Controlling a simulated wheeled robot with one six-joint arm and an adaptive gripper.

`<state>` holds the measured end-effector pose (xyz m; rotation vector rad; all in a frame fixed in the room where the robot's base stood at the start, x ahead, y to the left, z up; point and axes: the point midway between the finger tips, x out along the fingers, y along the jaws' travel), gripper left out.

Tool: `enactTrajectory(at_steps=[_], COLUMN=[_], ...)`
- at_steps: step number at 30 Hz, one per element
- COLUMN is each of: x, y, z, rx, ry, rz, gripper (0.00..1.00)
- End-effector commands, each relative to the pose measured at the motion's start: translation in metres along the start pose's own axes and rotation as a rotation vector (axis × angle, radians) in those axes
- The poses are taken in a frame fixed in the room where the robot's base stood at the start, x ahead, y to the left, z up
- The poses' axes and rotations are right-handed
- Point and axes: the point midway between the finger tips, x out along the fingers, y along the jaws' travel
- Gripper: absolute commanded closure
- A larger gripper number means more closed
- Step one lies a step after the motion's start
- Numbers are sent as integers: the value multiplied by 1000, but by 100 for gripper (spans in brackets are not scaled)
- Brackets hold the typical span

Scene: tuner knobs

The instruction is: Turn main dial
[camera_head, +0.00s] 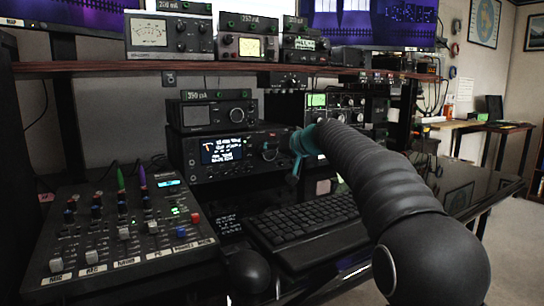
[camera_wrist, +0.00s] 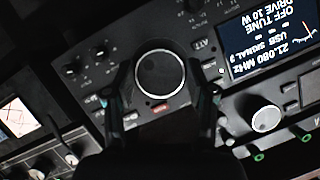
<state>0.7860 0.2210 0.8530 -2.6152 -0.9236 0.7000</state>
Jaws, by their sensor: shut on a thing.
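The main dial (camera_wrist: 160,72) is a large round dark knob with a pale rim on a black radio front. It shows near the middle of the wrist view. The fingers of my gripper (camera_wrist: 160,80) lie on its left and right sides and are shut on it. In the head view my gripper (camera_head: 296,150) is at the right part of the radio (camera_head: 190,163), beside the lit display (camera_head: 222,150). There its fingertips are too small to make out clearly. The display also shows at the upper right of the wrist view (camera_wrist: 268,38), upside down.
A smaller tuner (camera_head: 205,113) sits on the radio. A mixer (camera_head: 125,235) with sliders stands at the left, and a keyboard (camera_head: 310,225) lies in front. A shelf (camera_head: 90,67) carries several meters above. Small knobs and buttons crowd the panel around the dial.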

Motion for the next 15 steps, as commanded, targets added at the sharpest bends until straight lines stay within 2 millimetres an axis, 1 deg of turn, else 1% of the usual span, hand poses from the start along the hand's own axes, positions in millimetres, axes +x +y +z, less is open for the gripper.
enactTrajectory(at_steps=[6,15], x=[1,0], y=[1,0], z=[1,1], rx=[108,172], ry=[-1,-2], rz=[-45,-72], gripper=[79,79])
